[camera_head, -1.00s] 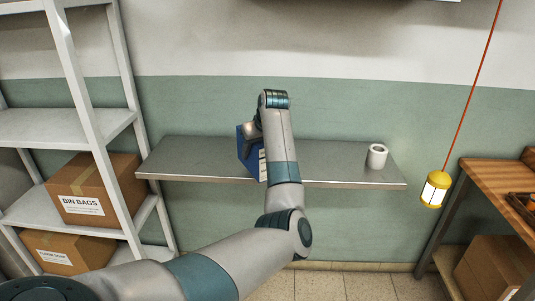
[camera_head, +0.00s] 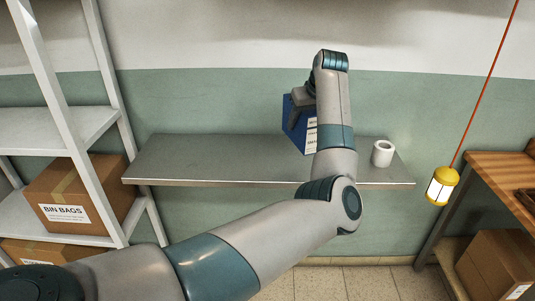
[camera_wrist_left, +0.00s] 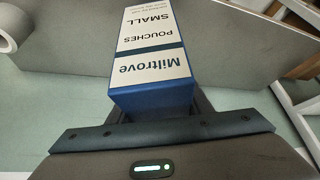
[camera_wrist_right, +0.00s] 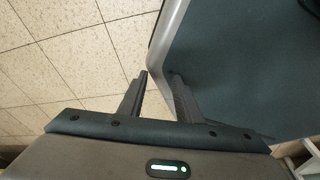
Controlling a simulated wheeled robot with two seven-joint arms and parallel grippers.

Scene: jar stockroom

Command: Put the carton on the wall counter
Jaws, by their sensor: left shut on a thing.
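The carton (camera_head: 294,126) is a blue box with a white label; in the left wrist view the carton (camera_wrist_left: 150,62) reads "Miltrove POUCHES SMALL". My left gripper (camera_head: 302,103) is shut on it. My left arm hides part of the carton in the head view. The wall counter (camera_head: 205,160) is a grey metal shelf on the green wall, and the carton shows in front of its back edge and the wall. I cannot tell whether the carton touches it. My right gripper (camera_wrist_right: 158,77) shows only in its wrist view, empty, its fingers apart, over tiled floor.
A white roll or cup (camera_head: 382,153) stands near the counter's right end. The counter's left half is bare. A white rack (camera_head: 60,135) with a "BIN BAGS" box (camera_head: 72,200) is at left. A yellow lamp (camera_head: 442,186) hangs on a red cord at right, near a wooden bench (camera_head: 500,180).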

